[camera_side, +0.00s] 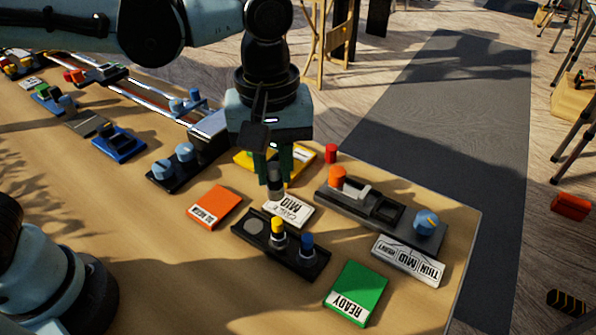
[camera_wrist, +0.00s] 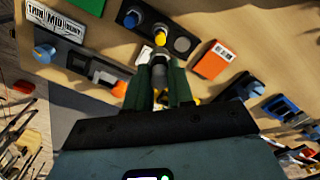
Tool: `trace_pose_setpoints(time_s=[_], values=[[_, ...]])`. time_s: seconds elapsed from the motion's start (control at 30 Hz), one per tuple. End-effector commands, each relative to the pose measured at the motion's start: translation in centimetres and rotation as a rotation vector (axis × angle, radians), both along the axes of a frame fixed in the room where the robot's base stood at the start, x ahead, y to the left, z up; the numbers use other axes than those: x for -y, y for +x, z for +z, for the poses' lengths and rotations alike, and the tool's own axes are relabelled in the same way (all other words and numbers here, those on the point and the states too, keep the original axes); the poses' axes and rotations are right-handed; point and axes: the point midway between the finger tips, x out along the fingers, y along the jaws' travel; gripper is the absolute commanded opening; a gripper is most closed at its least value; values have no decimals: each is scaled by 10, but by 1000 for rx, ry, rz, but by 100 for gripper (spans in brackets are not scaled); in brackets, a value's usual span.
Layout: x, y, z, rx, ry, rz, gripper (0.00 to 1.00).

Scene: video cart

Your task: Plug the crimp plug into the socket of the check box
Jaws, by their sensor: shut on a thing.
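My gripper (camera_side: 273,165) points down over the table and is shut on a dark grey plug-like cylinder (camera_side: 275,184), probably the crimp plug. In the side view it hangs just above or behind the white MID card. The wrist view shows the gripper (camera_wrist: 162,80) with the grey piece (camera_wrist: 159,66) between green fingers, its tip near the yellow plug. A black holder (camera_side: 290,262) carries a yellow-topped plug (camera_side: 277,228), a blue-topped plug (camera_side: 307,246) and a bare grey round spot (camera_side: 254,226). I cannot tell which unit is the check box; no socket is clearly visible.
A black unit (camera_side: 360,204) with an orange button and blue dial stands right, beside the THIN/MID/HEAVY plate (camera_side: 408,260). An orange card (camera_side: 214,206), green READY card (camera_side: 356,292), white card (camera_side: 289,210) and red cylinder (camera_side: 331,153) lie around. Two blue knobs (camera_side: 174,160) stand left.

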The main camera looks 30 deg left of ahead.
Motion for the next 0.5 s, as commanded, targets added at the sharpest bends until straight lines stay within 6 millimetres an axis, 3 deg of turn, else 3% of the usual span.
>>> trace_pose_setpoints(time_s=[0.03, 0.2, 0.5], values=[[-4, 17, 0, 0, 0, 71, 0], [-17, 55, -2, 0, 0, 246, 0], [-40, 86, -15, 0, 1, 337, 0]])
